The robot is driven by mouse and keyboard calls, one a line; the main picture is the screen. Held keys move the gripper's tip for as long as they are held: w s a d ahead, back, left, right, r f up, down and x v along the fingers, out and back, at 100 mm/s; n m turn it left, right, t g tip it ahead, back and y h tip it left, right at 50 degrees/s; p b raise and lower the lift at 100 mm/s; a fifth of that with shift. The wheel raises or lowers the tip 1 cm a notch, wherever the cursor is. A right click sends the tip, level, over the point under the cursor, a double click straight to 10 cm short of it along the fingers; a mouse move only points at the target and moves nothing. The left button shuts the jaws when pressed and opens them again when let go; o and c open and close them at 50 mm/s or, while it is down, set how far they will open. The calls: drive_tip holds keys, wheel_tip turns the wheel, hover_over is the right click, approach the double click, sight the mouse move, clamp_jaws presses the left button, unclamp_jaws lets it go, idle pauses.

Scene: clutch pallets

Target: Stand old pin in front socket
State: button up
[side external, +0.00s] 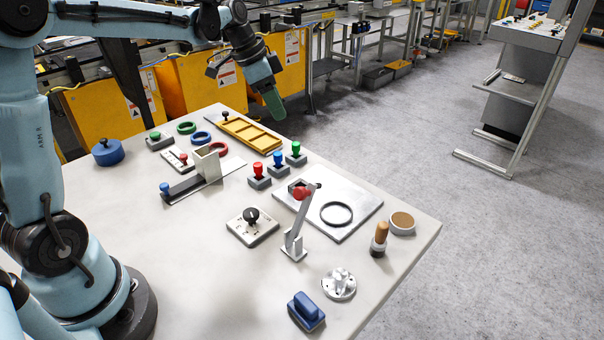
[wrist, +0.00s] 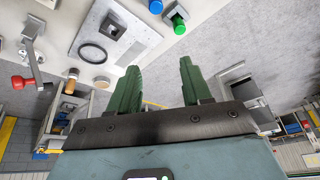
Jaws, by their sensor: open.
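My gripper (side external: 272,101) is in the air beyond the table's far edge, its green fingers pointing down. In the wrist view my gripper (wrist: 158,68) has its two fingers apart with nothing between them. No part is clearly recognisable as the old pin or the front socket. Three small grey blocks hold upright coloured pieces: red (side external: 257,170), blue (side external: 278,160) and green (side external: 296,149). The green piece also shows in the wrist view (wrist: 179,25). A grey plate (side external: 355,201) carries a black ring (side external: 336,213) and a square opening, partly hidden by a lever in the side view.
The red-knobbed lever (side external: 294,235) stands before the plate. A wooden-handled tool (side external: 380,236) and round tin (side external: 402,223) are at right. A silver hub (side external: 339,284) and blue block (side external: 306,311) sit at front. A yellow tray (side external: 250,134) lies at the back. The table's left front is clear.

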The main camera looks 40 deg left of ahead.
drive_tip(key=s+d+f+n+t+y, duration=0.1)
drive_tip(key=s+d+n, duration=0.2)
drive_tip(key=s, duration=0.5)
drive_tip(key=s+d+f+n+t+y, duration=0.1)
drive_tip(key=s+d+n, duration=0.3)
drive_tip(key=s, duration=0.5)
drive_tip(key=shift+d+f+t, duration=0.25)
drive_tip(key=shift+d+t, duration=0.45)
drive_tip(key=shift+d, duration=0.3)
